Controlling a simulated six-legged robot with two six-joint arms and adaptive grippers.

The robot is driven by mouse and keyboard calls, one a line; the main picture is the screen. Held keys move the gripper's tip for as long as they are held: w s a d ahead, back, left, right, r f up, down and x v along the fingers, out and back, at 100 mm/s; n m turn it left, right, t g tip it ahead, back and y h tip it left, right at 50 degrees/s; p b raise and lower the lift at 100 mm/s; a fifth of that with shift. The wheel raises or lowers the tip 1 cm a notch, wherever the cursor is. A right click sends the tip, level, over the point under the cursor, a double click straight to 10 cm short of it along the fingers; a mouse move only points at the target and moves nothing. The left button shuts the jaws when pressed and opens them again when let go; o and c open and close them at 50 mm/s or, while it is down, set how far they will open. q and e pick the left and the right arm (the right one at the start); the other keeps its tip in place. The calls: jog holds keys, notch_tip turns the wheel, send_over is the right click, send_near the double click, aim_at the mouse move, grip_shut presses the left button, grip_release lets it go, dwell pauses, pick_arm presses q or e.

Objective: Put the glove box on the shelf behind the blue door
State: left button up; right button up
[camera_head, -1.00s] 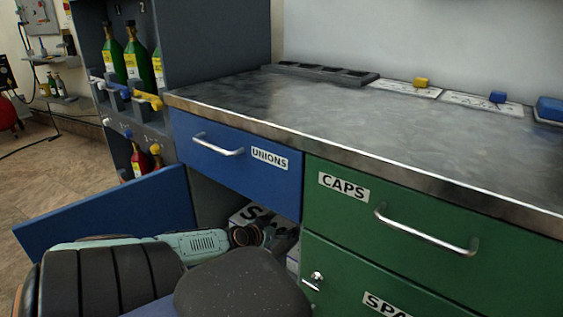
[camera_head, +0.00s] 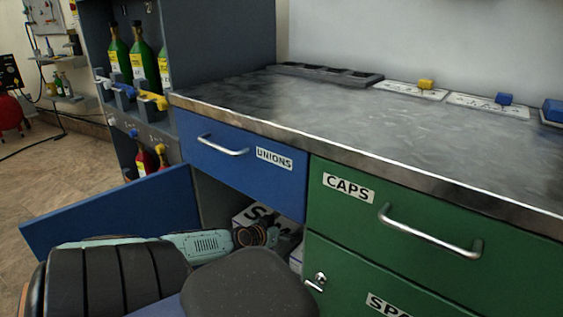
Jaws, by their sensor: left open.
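The blue door (camera_head: 115,207) stands open, swung out to the left below the blue UNIONS drawer (camera_head: 245,150). My left arm reaches across it into the dark opening. The shelf surface is hidden behind my arm. My right gripper is not in view.
The metal worktop (camera_head: 330,115) overhangs the opening. A grey rack (camera_head: 220,45) with green bottles (camera_head: 141,65) stands at the back left.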

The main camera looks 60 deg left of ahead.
pick_arm(q)
jog(key=shift+r, duration=0.1)
jog(key=shift+s+r, duration=0.1)
jog(key=shift+s, duration=0.15)
jog(key=p+v, duration=0.5)
jog(key=v, duration=0.6)
jog(key=shift+s, duration=0.2)
jog(key=shift+d+r, duration=0.1)
jog(key=shift+d, duration=0.05)
